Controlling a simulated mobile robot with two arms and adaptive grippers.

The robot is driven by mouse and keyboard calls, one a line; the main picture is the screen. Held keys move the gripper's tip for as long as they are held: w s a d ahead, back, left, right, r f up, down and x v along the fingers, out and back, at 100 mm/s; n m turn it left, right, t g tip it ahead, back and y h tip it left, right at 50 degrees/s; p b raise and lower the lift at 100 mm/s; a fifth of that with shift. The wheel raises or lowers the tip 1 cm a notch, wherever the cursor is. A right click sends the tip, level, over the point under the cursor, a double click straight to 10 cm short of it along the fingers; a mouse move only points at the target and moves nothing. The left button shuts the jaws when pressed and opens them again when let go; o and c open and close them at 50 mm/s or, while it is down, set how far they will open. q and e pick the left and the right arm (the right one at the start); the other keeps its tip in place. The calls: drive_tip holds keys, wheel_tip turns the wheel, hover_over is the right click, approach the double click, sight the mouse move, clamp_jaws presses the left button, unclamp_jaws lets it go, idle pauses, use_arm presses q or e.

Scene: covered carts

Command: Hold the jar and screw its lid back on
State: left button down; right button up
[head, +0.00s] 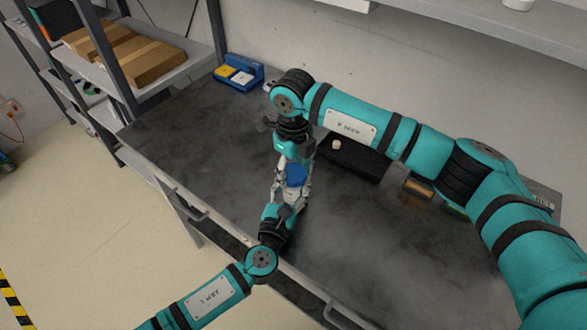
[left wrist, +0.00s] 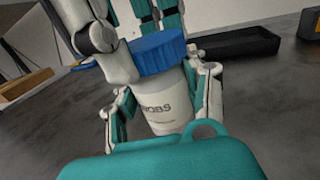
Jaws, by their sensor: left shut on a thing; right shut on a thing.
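The jar (left wrist: 165,107) is white with dark lettering and stands upright in the left wrist view. Its blue lid (left wrist: 158,53) sits at the jar's mouth; I cannot tell whether the threads are engaged. The lid also shows in the head view (head: 296,175), where the jar is mostly hidden. My left gripper (head: 286,197) is shut on the jar, with a finger on either side of its body. My right gripper (head: 293,163) comes down from above and is shut on the lid, its fingers at the lid's sides in the left wrist view.
A black tray (head: 365,167) with a small pale object (head: 336,145) lies behind my right arm. A blue holder (head: 238,72) stands at the table's back left. An orange-brown box (head: 418,187) lies right. Shelves hold cardboard boxes (head: 140,60). The left tabletop (head: 190,130) is clear.

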drive_tip(key=shift+m, duration=0.3)
drive_tip(key=o, duration=1.4)
drive_tip(key=shift+c, duration=0.2)
wheel_tip(320, 180, up, 12)
use_arm(q)
drive_tip(key=c, duration=0.6)
unclamp_jaws()
